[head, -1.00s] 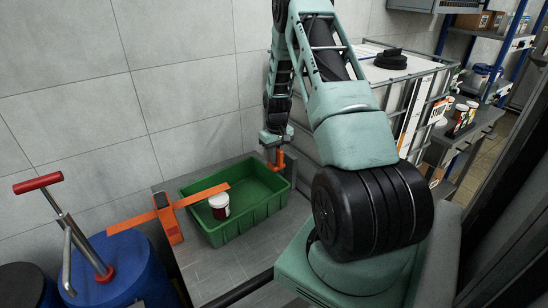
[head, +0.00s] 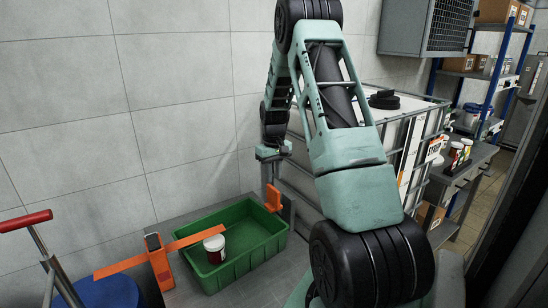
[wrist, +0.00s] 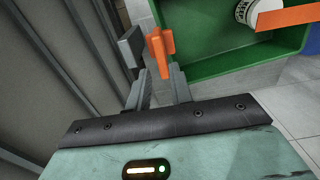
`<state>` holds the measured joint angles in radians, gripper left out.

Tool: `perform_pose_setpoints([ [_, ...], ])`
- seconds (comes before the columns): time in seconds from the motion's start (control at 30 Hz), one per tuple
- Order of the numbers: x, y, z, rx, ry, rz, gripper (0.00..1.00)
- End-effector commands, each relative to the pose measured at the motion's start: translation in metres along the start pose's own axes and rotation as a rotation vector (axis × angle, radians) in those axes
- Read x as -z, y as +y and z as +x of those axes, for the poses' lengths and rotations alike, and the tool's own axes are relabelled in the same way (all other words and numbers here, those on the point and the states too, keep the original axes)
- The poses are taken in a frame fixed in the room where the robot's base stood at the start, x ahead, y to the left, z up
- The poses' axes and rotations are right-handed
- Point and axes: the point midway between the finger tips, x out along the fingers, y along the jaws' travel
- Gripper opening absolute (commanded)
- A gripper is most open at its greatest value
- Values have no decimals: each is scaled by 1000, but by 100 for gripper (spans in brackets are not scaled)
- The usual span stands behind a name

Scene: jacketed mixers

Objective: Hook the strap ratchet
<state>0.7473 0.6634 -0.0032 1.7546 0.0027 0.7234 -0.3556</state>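The orange ratchet (head: 159,264) stands upright left of the green bin, with a flat orange strap (head: 196,237) running from it over the bin. The strap's end also shows in the wrist view (wrist: 285,18). My gripper (head: 277,192) is at the bin's back right corner, pointing down. In the wrist view my gripper (wrist: 153,62) has its fingers apart. A small orange piece (wrist: 161,52) lies at the right fingertip, with a visible gap to the grey block on the left. Whether the piece touches the right finger is hidden.
The green bin (head: 282,240) holds a white and dark red tub (head: 214,249). A blue drum (head: 108,292) with a red-handled pump (head: 26,221) stands at the left. A caged white tank (head: 408,104) is close on the right. The tiled wall is behind.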

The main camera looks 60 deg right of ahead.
Motion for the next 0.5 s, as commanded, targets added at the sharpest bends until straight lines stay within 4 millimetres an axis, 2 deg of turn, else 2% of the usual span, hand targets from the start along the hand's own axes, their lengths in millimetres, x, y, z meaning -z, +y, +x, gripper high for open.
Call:
perform_pose_setpoints([
  [0.1, 1, 0, -27, -2, 6, 0, 22],
  [0.3, 1, 1, -63, -2, 3, 1, 22],
  [0.5, 0, 1, -80, -1, 1, 1, 22],
])
